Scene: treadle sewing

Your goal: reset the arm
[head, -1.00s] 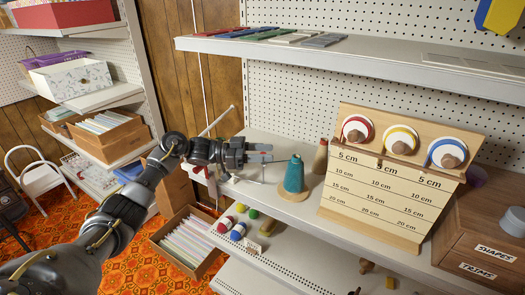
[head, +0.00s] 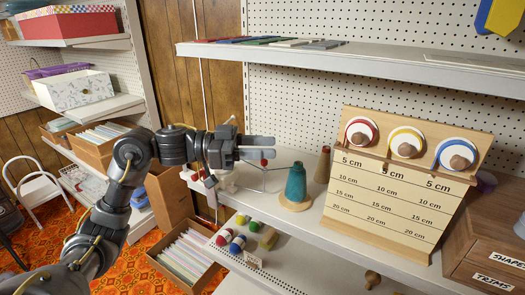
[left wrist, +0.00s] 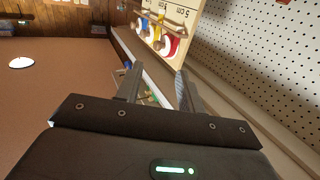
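My left gripper (head: 262,147) reaches in from the left in the head view, held in the air above the middle shelf. It is open and empty, its two fingers parted. The left wrist view also shows the parted fingers (left wrist: 158,90) with nothing between them. A teal thread cone (head: 296,183) on a wooden base stands on the shelf, right of and below the gripper and apart from it. My right gripper is in neither view.
A wooden measuring board (head: 395,190) with red, yellow and blue ribbon rolls stands on the right of the shelf. A wooden drawer box (head: 490,240) is beside it. The upper shelf (head: 400,68) runs above. An open box of patterns (head: 187,250) sits low left.

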